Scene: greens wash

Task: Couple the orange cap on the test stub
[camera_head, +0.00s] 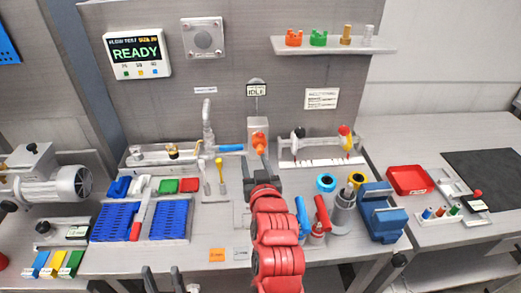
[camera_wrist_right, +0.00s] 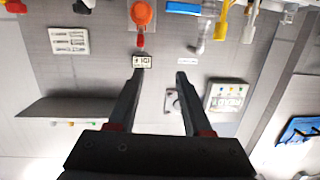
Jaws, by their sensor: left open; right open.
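An orange cap-like fitting (camera_head: 293,38) stands at the left end of the wall shelf. Another orange rounded piece (camera_head: 259,139) is on the front of the pale box under the IDLE sign, and shows with a red tip in the right wrist view (camera_wrist_right: 142,14). I cannot tell whether it is a cap on the test stub. My right gripper (camera_head: 260,165) is open and empty, just below this piece in the head view; its fingers also show in the right wrist view (camera_wrist_right: 160,75). My left gripper (camera_head: 162,272) is open and empty at the bottom edge, only its fingertips showing.
The shelf (camera_head: 335,48) also holds green, brass and silver fittings. Blue bins (camera_head: 115,222) stand left on the bench, and a grey-and-blue vise (camera_head: 380,215) right. A red tray (camera_head: 408,180) lies further right. Taps and a rack line the back.

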